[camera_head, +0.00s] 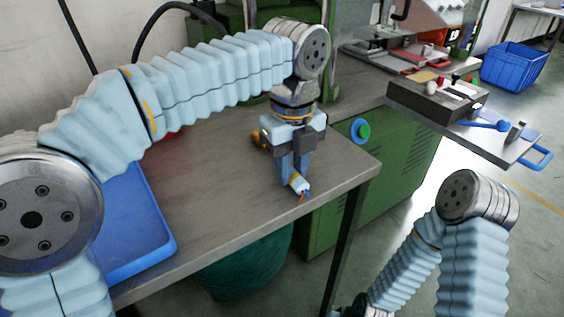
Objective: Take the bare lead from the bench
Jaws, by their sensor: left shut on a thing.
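My left gripper (294,178) points down over the bench (225,205), close to its front right corner. It is shut on the bare lead (299,185), which shows as a small pale and orange end with thin coloured wire tips at its lower side. The fingers hide much of the lead. I cannot tell whether it touches the bench top. My right arm shows at the lower right, but its gripper is not in view.
A blue tray (150,225) lies on the bench at the left, partly behind my left arm. A small orange and dark thing (257,140) is beside my left gripper. A grey trolley top (505,150) with a dark block (430,101) stands at the right. A blue crate (515,67) is farther back.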

